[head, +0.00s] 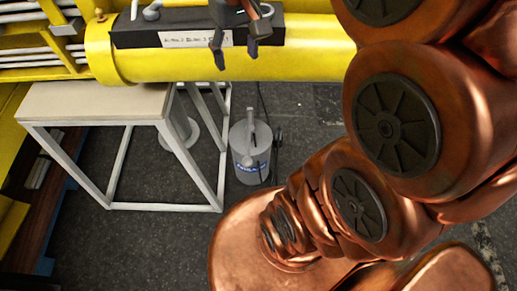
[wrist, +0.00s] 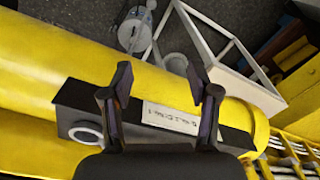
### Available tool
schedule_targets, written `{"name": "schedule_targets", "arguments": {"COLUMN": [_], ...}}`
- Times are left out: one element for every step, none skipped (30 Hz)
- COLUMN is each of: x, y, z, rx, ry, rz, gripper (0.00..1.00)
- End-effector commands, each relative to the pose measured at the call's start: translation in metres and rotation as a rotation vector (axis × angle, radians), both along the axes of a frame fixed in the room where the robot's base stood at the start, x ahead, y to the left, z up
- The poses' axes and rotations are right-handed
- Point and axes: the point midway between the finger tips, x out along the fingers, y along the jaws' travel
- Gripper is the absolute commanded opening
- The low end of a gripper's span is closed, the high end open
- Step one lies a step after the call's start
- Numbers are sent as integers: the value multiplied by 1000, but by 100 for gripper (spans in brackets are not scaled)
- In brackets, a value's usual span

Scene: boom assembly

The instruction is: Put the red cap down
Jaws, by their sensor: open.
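I see no red cap in either view. My gripper (head: 234,56) is at the top of the head view, in front of the yellow boom (head: 300,65) and its black box (head: 125,38). In the wrist view my gripper (wrist: 160,78) has its two dark fingers spread apart with nothing between them. The black box (wrist: 75,105) with a white label (wrist: 172,118) lies behind the fingers, along the yellow boom (wrist: 40,65). A pale ring (wrist: 86,134) shows on the box, left of the fingers.
A small table (head: 95,100) with a pale top and white frame stands at left below the boom. A grey canister (head: 250,150) stands on the dark floor beside it. Yellow racking (head: 30,45) is at far left. The tabletop is clear.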

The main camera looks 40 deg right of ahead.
Motion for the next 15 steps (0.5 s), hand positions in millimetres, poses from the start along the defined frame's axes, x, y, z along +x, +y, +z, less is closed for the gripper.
{"name": "schedule_targets", "arguments": {"x": [-15,-22,-32,-40,-49,-60,-69,-77,-88,-96,-104,-114,-121,-127,-133], "y": [11,16,22,26,31,36,40,43,47,50,52,54,56,57,59], "z": [-12,-19,-28,-35,-42,-51,-58,-65,-74,-81,-86,-93,-99,-103,-108], "rx": [0,0,0,-1,-1,-2,-3,-4,-4,-5,-7,-8,-8,-10,-11], "ry": [21,30,41,54,64,78,90,98,111,122,128,140,150,157,162], "rz": [19,27,38,45,55,65,73,80,90,96,102,110,115,119,125], "gripper": [60,60,60,60,60,60,60,60,60,60,60,60,60,60,60]}}
